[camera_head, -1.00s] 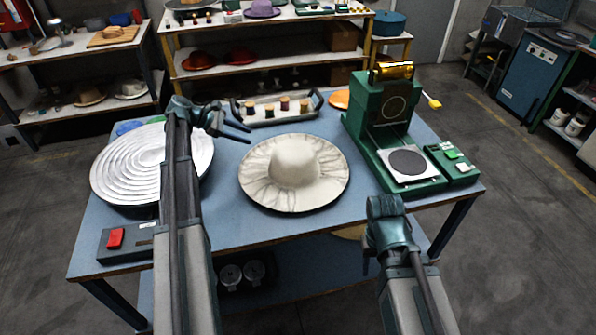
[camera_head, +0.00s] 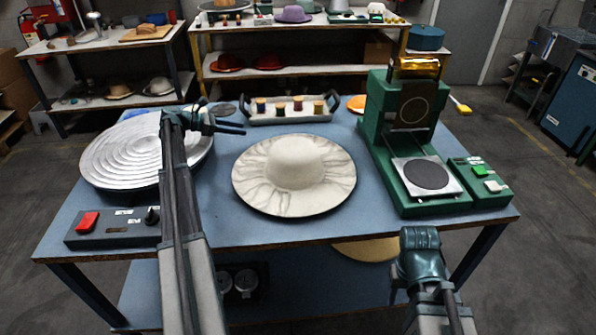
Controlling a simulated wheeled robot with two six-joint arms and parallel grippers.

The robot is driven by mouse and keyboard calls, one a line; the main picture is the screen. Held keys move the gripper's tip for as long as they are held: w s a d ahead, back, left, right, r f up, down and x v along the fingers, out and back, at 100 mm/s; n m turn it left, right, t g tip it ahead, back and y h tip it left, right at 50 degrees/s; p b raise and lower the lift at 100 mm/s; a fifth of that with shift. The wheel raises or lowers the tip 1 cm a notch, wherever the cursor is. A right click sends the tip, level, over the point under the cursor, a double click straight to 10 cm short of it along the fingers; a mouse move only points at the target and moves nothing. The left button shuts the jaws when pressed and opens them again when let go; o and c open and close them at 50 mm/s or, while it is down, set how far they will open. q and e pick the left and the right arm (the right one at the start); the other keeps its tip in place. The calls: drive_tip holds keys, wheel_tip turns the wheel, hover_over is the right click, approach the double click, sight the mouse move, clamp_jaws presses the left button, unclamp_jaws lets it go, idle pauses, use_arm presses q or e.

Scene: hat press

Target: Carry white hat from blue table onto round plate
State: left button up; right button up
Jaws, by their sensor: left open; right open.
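The white hat (camera_head: 293,162) lies brim down on the middle of the blue table (camera_head: 228,226). The round plate (camera_head: 110,150), silver with concentric rings, is on the left of the table, partly hidden by my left arm. My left gripper (camera_head: 243,128) is open and empty, with its fingers pointing right, above the table behind and left of the hat. My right gripper (camera_head: 396,292) is low in front of the table's front edge, at the right; its fingers are mostly hidden behind its wrist. It holds nothing that I can see.
A green press (camera_head: 408,130) with a square plate stands at the table's right. A tray of spools (camera_head: 290,108) lies behind the hat. A control box with a red button (camera_head: 88,222) is at the front left. Free table surface lies around the hat.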

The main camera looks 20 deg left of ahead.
use_arm(q)
drive_tip(key=b+x, duration=0.2)
drive_tip(key=x, duration=0.5)
drive_tip(key=shift+d+f+b, duration=0.1)
drive_tip(key=shift+f+b, duration=0.1)
drive_tip(key=shift+b, duration=0.2)
drive_tip(key=shift+w+d+f, duration=0.15)
drive_tip(key=shift+w+d, duration=0.2)
drive_tip(key=shift+w, duration=0.1)
drive_tip(key=shift+w+d+f+b, duration=0.25)
drive_tip(key=shift+d+b, duration=0.15)
drive_tip(key=shift+d, duration=0.1)
drive_tip(key=b+x, duration=0.1)
drive_tip(key=x, duration=0.3)
drive_tip(key=shift+s+d+f+b, duration=0.1)
drive_tip(key=shift+s+d+b, duration=0.1)
drive_tip(key=shift+b, duration=0.1)
drive_tip(key=shift+a, duration=0.1)
clamp_jaws()
